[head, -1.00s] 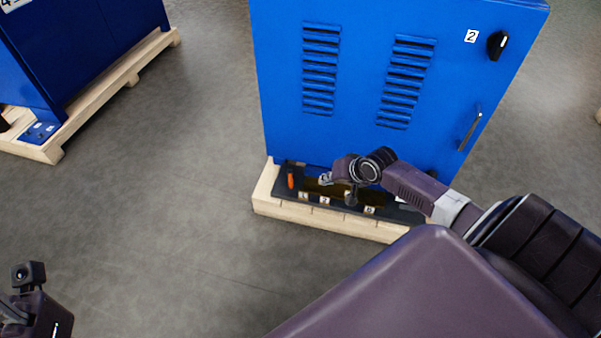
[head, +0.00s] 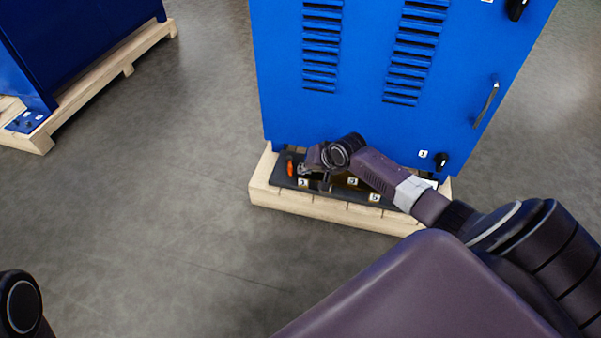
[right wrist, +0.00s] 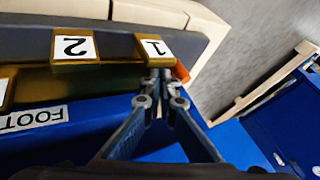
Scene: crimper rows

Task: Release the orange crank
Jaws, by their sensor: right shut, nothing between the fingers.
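The orange crank (head: 290,168) stands at the left end of a dark panel (head: 277,174) at the foot of the blue cabinet. In the right wrist view, only a bit of the orange crank (right wrist: 182,72) shows, just beyond and right of the fingertips, beside the tag marked 1. My right gripper (head: 303,170) is just right of the crank in the head view. In the right wrist view its fingers (right wrist: 160,84) are together with nothing between them. I cannot tell whether they touch the crank. My left gripper is not in view; only a dark arm part shows at bottom left.
The blue cabinet (head: 365,120) rises behind the panel on a wooden pallet (head: 310,207). Several numbered tags, one marked 2 (right wrist: 75,48), line the panel. A black knob (head: 441,160) is at the cabinet's lower right. Another cabinet stands far left. Open floor lies in front.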

